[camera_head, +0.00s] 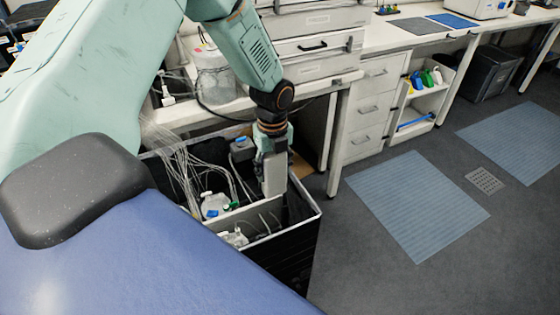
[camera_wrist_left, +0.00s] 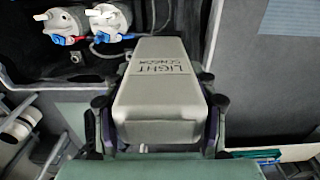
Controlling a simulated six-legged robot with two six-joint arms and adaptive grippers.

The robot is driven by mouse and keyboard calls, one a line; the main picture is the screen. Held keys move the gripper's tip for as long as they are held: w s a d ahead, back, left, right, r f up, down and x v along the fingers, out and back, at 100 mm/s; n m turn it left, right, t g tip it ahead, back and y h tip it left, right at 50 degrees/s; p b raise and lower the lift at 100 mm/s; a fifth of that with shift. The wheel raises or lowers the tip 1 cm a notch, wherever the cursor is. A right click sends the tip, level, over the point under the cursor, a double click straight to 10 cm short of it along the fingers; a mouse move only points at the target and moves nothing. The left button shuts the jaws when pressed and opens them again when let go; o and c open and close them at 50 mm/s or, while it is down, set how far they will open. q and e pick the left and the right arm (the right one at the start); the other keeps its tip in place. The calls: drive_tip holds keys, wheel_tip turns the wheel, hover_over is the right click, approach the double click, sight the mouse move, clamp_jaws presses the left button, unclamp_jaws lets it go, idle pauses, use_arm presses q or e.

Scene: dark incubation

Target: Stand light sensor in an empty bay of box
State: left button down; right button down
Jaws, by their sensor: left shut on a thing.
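The light sensor (camera_wrist_left: 158,85) is a pale grey block with its name printed on its face in the left wrist view. My left gripper (camera_wrist_left: 158,112) is shut on it, with dark fingers along both sides. In the head view the sensor (camera_head: 274,176) hangs below my left gripper (camera_head: 273,150), over the right part of the box (camera_head: 309,222). The box is dark with a pale rim and dividers. Its lower end hides part of the bay beneath, so I cannot tell how deep it is. My right gripper is not in view.
White fittings with blue parts (camera_head: 213,204) and many pale tubes fill the box's left and near bays. A blue-topped grey item (camera_head: 241,147) stands at the back. A drawer cabinet (camera_head: 368,110) is behind right; a floor mat (camera_head: 415,203) lies on open floor to the right.

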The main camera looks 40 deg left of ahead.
sight(274, 195)
use_arm(q)
drive_tip(key=shift+a+r, duration=0.1)
drive_tip(key=shift+s, duration=0.15)
drive_tip(key=shift+s+f+b, duration=0.2)
drive_tip(key=shift+b, duration=0.1)
drive_tip(key=shift+f+b, duration=0.35)
drive_tip(key=f+b, duration=0.4)
drive_tip(key=shift+w+f, duration=0.2)
drive_tip(key=shift+f, duration=0.15)
drive_tip(key=shift+s+f+b, duration=0.25)
drive_tip(key=shift+f+b, duration=0.45)
drive_tip(key=f+b, duration=0.3)
drive_tip(key=shift+w+f, duration=0.35)
drive_tip(key=shift+f, duration=0.05)
wheel_tip(274, 195, down, 19)
drive_tip(key=b, duration=1.7)
